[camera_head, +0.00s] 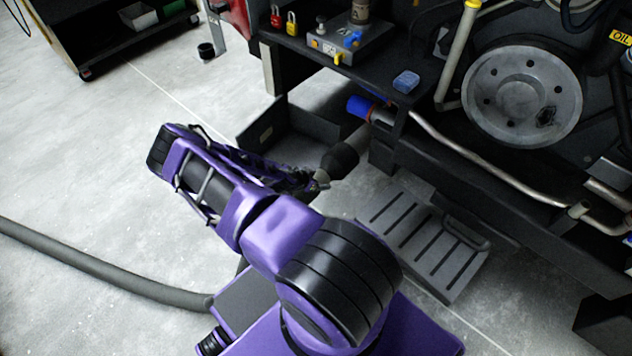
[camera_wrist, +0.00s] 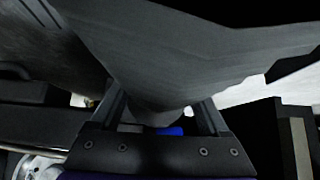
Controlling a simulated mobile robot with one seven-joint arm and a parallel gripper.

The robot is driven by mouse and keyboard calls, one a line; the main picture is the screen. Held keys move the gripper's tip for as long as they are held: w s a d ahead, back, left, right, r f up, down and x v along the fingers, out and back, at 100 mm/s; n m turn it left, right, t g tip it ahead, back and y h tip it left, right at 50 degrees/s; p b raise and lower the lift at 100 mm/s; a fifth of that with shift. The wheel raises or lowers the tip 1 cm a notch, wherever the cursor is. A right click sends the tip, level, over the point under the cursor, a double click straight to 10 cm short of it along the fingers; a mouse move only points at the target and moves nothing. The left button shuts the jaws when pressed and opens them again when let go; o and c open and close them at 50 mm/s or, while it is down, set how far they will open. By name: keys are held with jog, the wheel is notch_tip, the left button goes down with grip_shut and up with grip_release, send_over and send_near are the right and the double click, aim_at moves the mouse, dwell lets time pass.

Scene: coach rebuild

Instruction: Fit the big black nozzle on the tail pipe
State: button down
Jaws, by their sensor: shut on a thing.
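The big black nozzle (camera_head: 338,161) is a dark cone below the coach's edge in the head view. My gripper (camera_head: 319,181) is shut on it at its lower left end, partly hidden by my arm. A dark grey surface, probably the nozzle (camera_wrist: 180,60), fills much of the wrist view, in front of my gripper's fingers (camera_wrist: 160,112). The grey tail pipe (camera_head: 358,137) runs from under the coach to the nozzle's upper right end. The two overlap in the picture; I cannot tell whether the nozzle is around the pipe or only in front of it.
A blue-ended pipe (camera_head: 361,107) juts out just above. A dark open box (camera_head: 285,138) lies left of the nozzle, and a slatted step (camera_head: 425,238) lies right of it. A thick grey hose (camera_head: 100,276) crosses the floor.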

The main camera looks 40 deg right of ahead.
jog(key=shift+d, duration=0.35)
grip_release()
jog(key=shift+a+f, duration=0.1)
jog(key=shift+p+v, duration=0.45)
jog(key=shift+v, duration=0.5)
jog(key=p+v, duration=0.2)
jog(key=v, duration=0.4)
jog(key=p+v, duration=0.2)
jog(key=v, duration=1.5)
jog(key=shift+a+r, duration=0.2)
jog(key=shift+r, duration=0.05)
